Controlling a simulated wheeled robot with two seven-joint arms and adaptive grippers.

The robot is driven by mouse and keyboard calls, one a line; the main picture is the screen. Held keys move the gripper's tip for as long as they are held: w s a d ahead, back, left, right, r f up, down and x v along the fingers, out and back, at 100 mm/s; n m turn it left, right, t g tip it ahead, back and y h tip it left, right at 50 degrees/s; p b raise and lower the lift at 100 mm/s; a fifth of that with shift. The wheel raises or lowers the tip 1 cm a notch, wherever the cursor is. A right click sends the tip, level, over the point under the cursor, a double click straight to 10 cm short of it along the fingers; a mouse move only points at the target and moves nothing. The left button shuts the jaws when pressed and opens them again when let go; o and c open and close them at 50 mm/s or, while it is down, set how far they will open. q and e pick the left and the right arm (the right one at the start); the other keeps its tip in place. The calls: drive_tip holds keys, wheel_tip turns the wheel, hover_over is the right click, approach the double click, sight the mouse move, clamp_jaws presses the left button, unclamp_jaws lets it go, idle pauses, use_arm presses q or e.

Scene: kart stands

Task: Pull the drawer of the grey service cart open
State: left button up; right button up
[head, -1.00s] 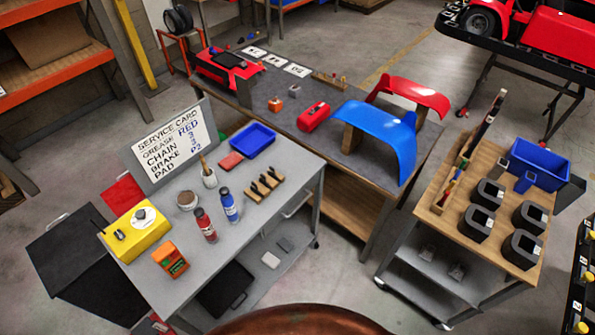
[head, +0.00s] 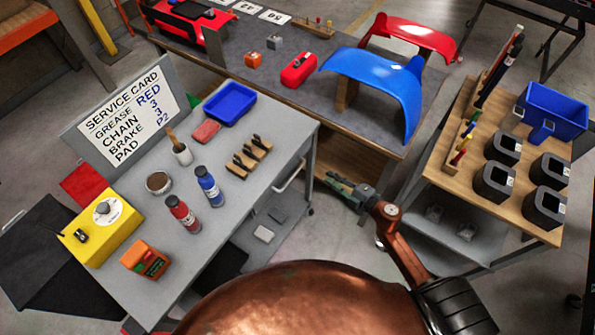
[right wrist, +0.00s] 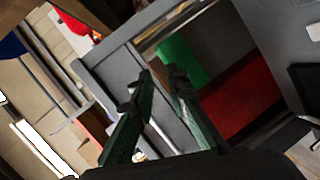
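The grey service cart (head: 255,195) stands at the left with bottles and small items on its top. A pale bar handle (head: 290,176) shows on its right-hand side, under the top edge. My right gripper (head: 331,183) is just right of this handle, apart from it in the head view. In the right wrist view its two dark green fingers (right wrist: 160,76) are spread, with the cart's grey side panel (right wrist: 105,68) beyond them. I cannot tell whether any of the handle lies between the fingers. The drawer front is mostly hidden from the head view. My left gripper is not in view.
A workbench (head: 300,100) with blue and red fenders stands behind the cart. A wooden-topped cart (head: 455,160) with black cups and a blue bin (head: 553,110) is at the right. A gap of floor lies between the two carts, where my right arm reaches.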

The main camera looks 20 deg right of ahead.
sight(299, 168)
drive_tip(key=a+r+n+g+y+b, duration=0.1)
drive_tip(key=a+r+n+y+b, duration=0.15)
drive_tip(key=a+r+n, duration=0.4)
drive_tip(key=shift+g+y, duration=0.3)
drive_tip(key=shift+y, duration=0.05)
drive_tip(key=x, duration=0.7)
drive_tip(key=shift+a+r, duration=0.25)
drive_tip(key=shift+a, duration=0.2)
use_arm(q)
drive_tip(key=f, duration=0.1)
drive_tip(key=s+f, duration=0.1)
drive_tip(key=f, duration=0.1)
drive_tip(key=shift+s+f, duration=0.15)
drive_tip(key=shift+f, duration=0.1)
use_arm(e)
drive_tip(key=shift+c, duration=0.7)
clamp_jaws()
drive_tip(key=shift+s, duration=0.1)
